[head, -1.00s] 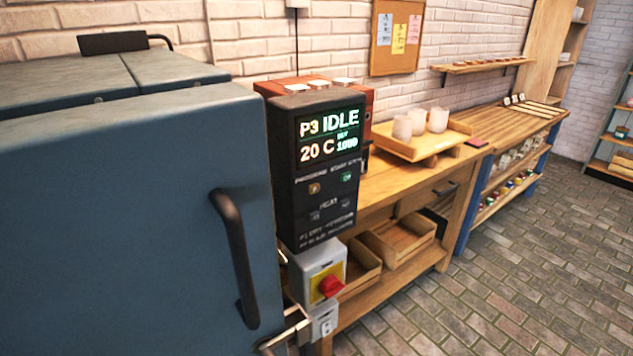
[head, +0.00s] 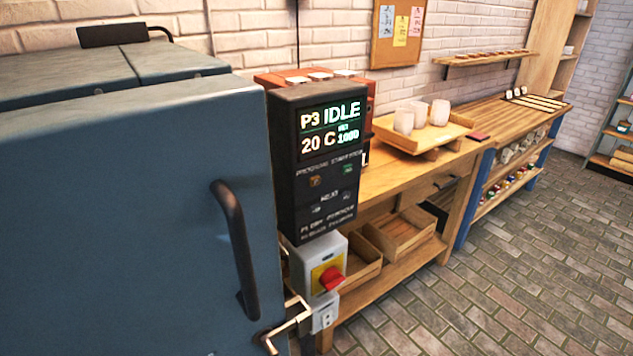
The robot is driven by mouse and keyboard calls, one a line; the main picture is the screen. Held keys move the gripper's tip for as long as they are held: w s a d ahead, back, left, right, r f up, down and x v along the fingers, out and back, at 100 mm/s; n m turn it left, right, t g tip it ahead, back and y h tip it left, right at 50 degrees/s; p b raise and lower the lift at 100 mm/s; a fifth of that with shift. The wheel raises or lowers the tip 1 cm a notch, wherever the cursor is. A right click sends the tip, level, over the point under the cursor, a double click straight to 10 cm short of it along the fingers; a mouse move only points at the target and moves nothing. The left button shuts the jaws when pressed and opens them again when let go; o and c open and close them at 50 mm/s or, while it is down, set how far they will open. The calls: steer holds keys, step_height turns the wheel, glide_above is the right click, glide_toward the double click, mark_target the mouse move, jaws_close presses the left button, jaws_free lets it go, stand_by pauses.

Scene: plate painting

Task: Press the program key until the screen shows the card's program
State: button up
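The kiln's control box (head: 300,215) stands upright at the right side of the blue kiln (head: 120,215). Its screen (head: 330,130) reads P3, IDLE, 20 C and what looks like 1000. The program key (head: 315,181) is a small amber key at the left below the screen. A green key (head: 348,171), probably start, sits to its right. The small print under the keys is too blurred to read fully. I cannot make out the program card among the papers in view. My gripper is not in view.
A grey switch box (head: 305,262) with a red knob (head: 332,279) is below the controls. The kiln door has a black handle (head: 236,245). A wooden bench (head: 385,180) carries a tray (head: 440,136) with white cups. Papers hang on a corkboard (head: 380,50). The brick floor at right is clear.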

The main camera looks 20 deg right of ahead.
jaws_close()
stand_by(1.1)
